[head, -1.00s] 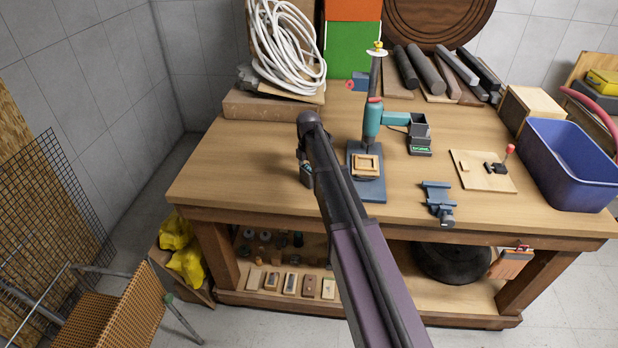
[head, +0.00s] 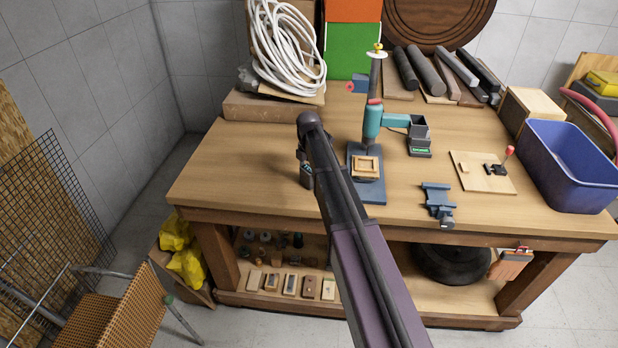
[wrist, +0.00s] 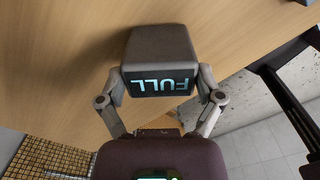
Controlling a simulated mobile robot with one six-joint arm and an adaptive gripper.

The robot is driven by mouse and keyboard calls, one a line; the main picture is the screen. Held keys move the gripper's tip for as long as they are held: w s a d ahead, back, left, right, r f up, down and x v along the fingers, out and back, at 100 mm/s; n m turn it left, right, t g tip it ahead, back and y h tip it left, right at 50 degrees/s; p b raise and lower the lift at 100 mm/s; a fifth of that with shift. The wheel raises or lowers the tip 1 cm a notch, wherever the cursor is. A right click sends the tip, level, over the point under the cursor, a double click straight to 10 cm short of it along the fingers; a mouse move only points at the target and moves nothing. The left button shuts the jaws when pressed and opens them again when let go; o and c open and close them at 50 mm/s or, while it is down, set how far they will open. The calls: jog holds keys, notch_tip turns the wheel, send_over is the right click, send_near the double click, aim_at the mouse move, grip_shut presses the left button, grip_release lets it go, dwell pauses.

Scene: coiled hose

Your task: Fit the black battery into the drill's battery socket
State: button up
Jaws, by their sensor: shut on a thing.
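The black battery (wrist: 160,50) fills the upper middle of the wrist view, its lit FULL display upside down. My gripper (wrist: 160,80) is shut on its two sides. In the head view, my gripper (head: 303,156) hangs over the left part of the bench with the battery (head: 307,181) below it, partly hidden by my arm. The teal drill (head: 371,122) stands upright in a stand, to the right of my gripper. Its handle (head: 395,120) points right and ends in a dark housing (head: 418,127). The inside of the battery socket cannot be made out.
A green-lit dark block (head: 420,152) sits below the housing. A wooden piece (head: 366,166) lies on the stand's blue base (head: 372,194). A vise (head: 438,205), clamp board (head: 470,170) and blue bin (head: 566,170) are to the right. The bench's left part (head: 235,165) is clear.

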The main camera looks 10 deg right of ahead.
aim_at(309, 169)
jog(key=shift+r+p, duration=2.1)
jog(key=shift+r, duration=0.2)
jog(key=shift+s, duration=0.2)
